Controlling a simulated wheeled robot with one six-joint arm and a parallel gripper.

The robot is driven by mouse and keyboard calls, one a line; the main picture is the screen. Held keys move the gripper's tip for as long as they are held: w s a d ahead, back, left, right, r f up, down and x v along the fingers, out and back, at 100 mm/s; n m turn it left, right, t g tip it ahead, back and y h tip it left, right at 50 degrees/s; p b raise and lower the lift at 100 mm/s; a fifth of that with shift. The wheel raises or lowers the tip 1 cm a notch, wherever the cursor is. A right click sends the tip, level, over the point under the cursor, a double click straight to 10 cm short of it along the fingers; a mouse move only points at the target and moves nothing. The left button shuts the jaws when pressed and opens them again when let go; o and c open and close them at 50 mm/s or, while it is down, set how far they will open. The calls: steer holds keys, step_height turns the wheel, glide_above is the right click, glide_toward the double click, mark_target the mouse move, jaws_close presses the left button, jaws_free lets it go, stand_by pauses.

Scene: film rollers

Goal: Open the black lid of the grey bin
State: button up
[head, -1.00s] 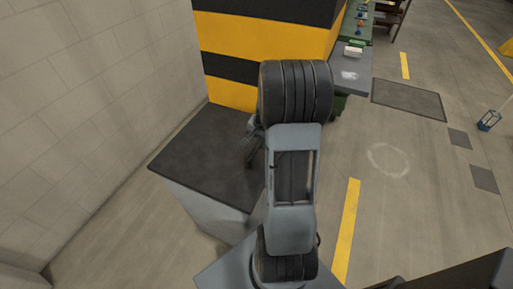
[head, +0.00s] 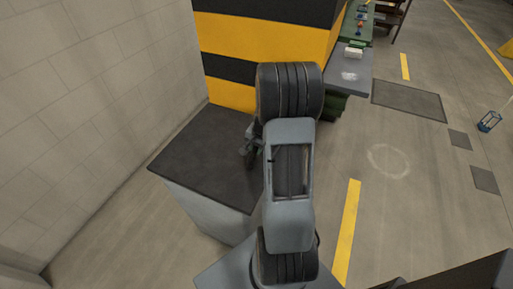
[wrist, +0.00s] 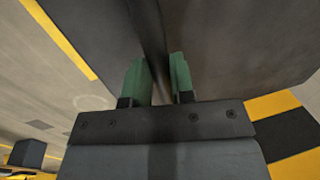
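The grey bin (head: 208,207) stands by the wall at left centre in the head view. Its black lid (head: 195,150) lies flat and closed on top. My gripper (head: 247,153) is at the lid's right edge, partly hidden by my arm. In the wrist view my gripper (wrist: 160,80) shows two green fingertips apart, with a visible gap between them. Dark surfaces (wrist: 230,45) fill the area beyond the fingers, and a dark ridge runs toward the gap. I cannot tell whether the fingers touch the lid.
A black-and-yellow striped block (head: 265,45) stands right behind the bin. A pale block wall (head: 85,100) runs along the left. A grey bench (head: 350,72) with small items is behind my arm. The floor to the right is open, with a yellow line (head: 346,235).

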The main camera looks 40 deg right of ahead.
jaws_close()
